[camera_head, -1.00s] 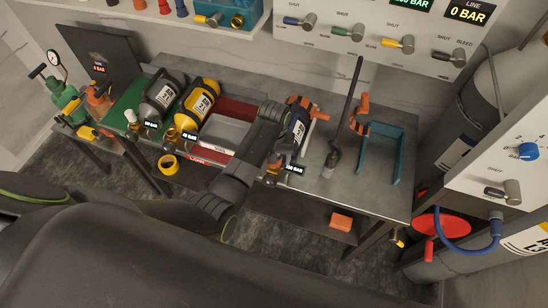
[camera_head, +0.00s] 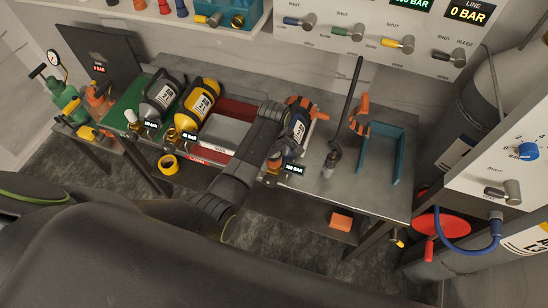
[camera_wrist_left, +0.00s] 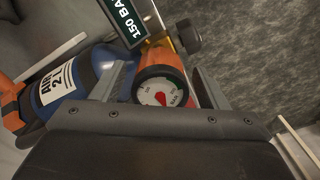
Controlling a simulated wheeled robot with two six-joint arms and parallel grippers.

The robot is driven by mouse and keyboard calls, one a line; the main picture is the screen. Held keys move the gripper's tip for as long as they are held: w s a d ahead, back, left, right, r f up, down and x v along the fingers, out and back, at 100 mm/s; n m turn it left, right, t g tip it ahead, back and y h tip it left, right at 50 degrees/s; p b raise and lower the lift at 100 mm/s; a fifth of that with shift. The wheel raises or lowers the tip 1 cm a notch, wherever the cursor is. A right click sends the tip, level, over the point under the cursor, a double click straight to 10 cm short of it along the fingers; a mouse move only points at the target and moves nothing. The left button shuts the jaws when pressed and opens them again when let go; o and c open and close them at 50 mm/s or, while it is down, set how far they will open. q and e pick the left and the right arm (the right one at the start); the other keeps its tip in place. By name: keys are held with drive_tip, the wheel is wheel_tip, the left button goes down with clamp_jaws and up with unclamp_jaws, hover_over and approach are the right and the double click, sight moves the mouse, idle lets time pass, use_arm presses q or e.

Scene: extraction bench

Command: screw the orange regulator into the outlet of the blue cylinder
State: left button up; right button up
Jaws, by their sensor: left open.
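The blue cylinder (camera_head: 297,131) lies on the bench with an orange clamp around it and a 150 BAR tag at its outlet end. It also shows in the left wrist view (camera_wrist_left: 88,68). The orange regulator (camera_wrist_left: 162,70) is at the cylinder's outlet end, its round white gauge facing the wrist camera. My left gripper (camera_wrist_left: 160,82) is open, with one finger on each side of the regulator. Whether the fingers touch it, and how its thread sits in the outlet, is hidden. In the head view my left arm covers part of this area. My right gripper is not in view.
Grey (camera_head: 165,94) and yellow (camera_head: 197,103) cylinders lie to the left. A tool with a long upright handle (camera_head: 347,110) and a teal frame (camera_head: 400,150) stand to the right. An orange block (camera_head: 341,222) is on the lower shelf. Valve panels line the wall behind.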

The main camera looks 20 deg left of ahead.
use_arm(q)
drive_tip(key=c, duration=1.1)
drive_tip(key=m, duration=1.1)
drive_tip(key=shift+m, duration=0.3)
drive_tip(key=o, duration=0.7)
drive_tip(key=shift+m, duration=0.3)
drive_tip(key=o, duration=0.5)
